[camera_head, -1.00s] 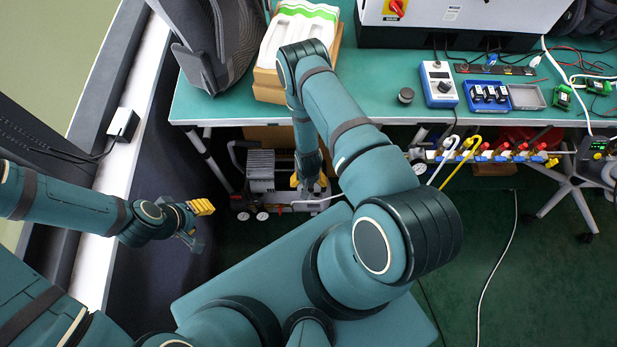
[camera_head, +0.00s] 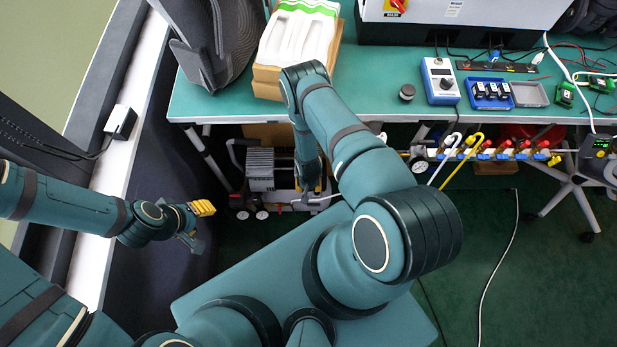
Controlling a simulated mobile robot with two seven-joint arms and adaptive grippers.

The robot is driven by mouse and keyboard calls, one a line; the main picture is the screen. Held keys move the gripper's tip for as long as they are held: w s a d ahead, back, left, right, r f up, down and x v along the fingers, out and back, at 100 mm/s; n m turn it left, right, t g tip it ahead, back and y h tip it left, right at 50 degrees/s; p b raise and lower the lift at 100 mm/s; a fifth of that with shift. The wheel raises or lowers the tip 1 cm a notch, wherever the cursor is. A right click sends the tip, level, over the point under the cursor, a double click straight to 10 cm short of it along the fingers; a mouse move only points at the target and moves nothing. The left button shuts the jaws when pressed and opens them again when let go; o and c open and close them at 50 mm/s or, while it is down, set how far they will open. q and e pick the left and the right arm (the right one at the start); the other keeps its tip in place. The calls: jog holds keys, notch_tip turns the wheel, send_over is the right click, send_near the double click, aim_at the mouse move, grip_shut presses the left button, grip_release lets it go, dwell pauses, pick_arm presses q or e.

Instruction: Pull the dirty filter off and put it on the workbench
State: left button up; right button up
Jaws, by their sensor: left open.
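My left gripper (camera_head: 203,225) is open and empty at the left, away from the bench, with one yellow finger pad showing. My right gripper (camera_head: 312,188) points down in front of the bench, beside a grey compressor-like machine (camera_head: 262,170) on the floor below. Its forearm hides most of the jaws, so I cannot tell whether they hold anything. I cannot make out the dirty filter for certain; part of the machine is hidden behind my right arm. The green workbench (camera_head: 385,55) runs across the top.
On the bench are a small dark cylinder (camera_head: 407,92), a blue-framed meter (camera_head: 439,82), a blue tray (camera_head: 490,95) and a white foam insert (camera_head: 299,32) in a wooden box. A row of coloured valves (camera_head: 505,150) sits below the front edge. The bench is bare around the cylinder.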

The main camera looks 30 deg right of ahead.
jog(key=o, duration=0.3)
grip_shut()
jog(key=shift+s+a, duration=0.55)
jog(key=shift+s, duration=0.35)
dwell(0.8)
jog(key=shift+s+a+p, duration=0.3)
jog(key=shift+s+a, duration=0.2)
jog(key=shift+s, duration=0.35)
jog(key=shift+s+a+p, duration=0.3)
jog(key=shift+s+a, duration=0.2)
jog(key=shift+s, duration=0.35)
